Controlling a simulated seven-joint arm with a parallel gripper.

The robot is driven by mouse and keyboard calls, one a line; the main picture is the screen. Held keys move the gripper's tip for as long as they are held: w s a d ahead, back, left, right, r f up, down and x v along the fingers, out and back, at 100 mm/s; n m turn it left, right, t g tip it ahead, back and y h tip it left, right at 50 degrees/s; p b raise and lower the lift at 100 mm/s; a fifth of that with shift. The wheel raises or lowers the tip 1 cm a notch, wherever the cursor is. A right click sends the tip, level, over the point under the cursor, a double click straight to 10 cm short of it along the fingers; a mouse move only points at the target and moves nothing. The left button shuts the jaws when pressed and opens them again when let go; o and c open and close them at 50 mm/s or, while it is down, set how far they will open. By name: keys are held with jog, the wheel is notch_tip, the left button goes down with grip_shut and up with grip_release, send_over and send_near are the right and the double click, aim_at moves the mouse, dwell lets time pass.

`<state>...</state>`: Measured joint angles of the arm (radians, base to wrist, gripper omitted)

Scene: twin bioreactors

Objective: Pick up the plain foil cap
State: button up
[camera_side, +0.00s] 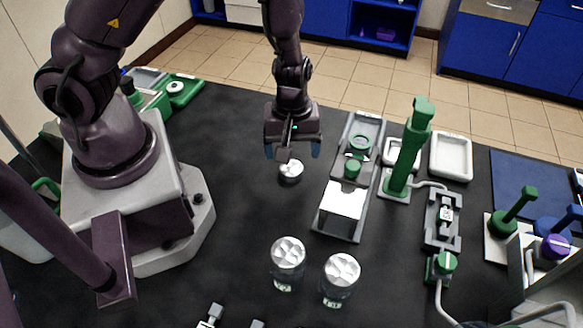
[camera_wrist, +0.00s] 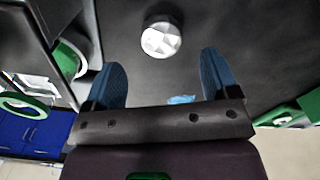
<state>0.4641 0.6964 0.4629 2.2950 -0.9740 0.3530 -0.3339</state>
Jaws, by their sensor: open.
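A small round foil cap (camera_side: 291,171), pale silver with a faceted top, sits alone on the black bench. My gripper (camera_side: 294,152) is above and just behind it in the side view, with its blue fingertips apart. In the wrist view the foil cap (camera_wrist: 160,40) lies beyond the two blue fingers of my open gripper (camera_wrist: 162,75), roughly centred between them and not touching them. Two glass vessels with foil tops, a left one (camera_side: 287,258) and a right one (camera_side: 340,275), stand nearer the side camera.
A grey tray device with green parts (camera_side: 328,223) lies close to the right of the cap. A green column (camera_side: 408,150) and a white tray (camera_side: 450,155) stand farther right. Green equipment (camera_side: 180,90) is at the back left. The bench left of the cap is clear.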

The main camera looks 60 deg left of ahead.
aim_at(292, 167)
jog(key=shift+a+f, duration=0.15)
jog(key=shift+f, duration=2.65)
jog(key=c, duration=1)
